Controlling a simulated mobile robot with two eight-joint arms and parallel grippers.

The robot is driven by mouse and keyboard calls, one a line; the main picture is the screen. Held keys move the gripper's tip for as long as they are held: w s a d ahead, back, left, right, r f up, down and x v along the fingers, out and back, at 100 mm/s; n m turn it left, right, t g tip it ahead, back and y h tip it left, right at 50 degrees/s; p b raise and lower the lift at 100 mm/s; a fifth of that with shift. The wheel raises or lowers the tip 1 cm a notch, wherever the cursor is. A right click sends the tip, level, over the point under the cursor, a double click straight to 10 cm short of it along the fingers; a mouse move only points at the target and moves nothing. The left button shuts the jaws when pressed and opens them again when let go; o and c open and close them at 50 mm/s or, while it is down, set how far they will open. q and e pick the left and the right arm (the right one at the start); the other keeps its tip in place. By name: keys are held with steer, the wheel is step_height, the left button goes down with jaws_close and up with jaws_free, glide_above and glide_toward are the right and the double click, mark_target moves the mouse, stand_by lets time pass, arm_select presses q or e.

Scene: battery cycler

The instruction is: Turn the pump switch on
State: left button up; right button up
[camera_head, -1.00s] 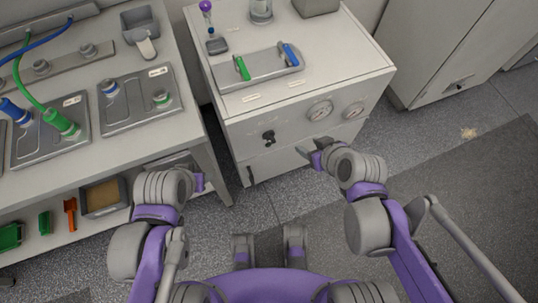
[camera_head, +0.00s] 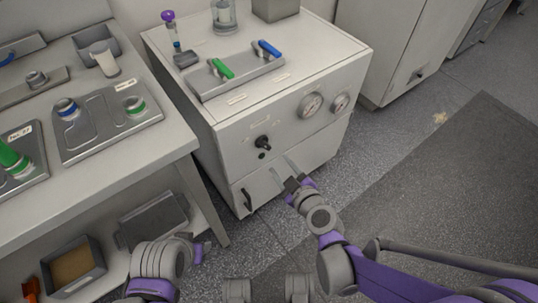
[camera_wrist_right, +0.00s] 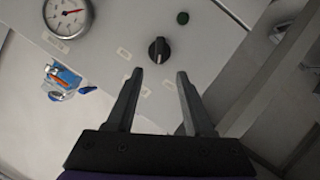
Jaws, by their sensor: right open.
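The pump switch is taken to be the black rotary knob (camera_head: 262,142) on the white cabinet's front panel (camera_head: 235,140). In the right wrist view the knob (camera_wrist_right: 159,50) has a pale pointer line and small labels around it. My right gripper (camera_head: 281,165) is open and empty, below and right of the knob in the head view. In the wrist view its fingers (camera_wrist_right: 160,74) stand apart, with the knob beyond the tips and roughly between them; no contact shows. My left gripper (camera_head: 197,253) is low at the left, and its fingers cannot be made out.
A small dark green button (camera_wrist_right: 182,18) sits near the knob. Two gauges (camera_head: 311,105) are to its right, and a drawer handle (camera_head: 247,199) is below. A tray (camera_head: 207,92) with green and blue handles lies on top. The workbench (camera_head: 150,150) stands close on the left.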

mark_target(267, 147)
steer(key=b+x, duration=0.2)
steer(key=x, duration=0.8)
steer(key=shift+w, duration=0.2)
jaws_close()
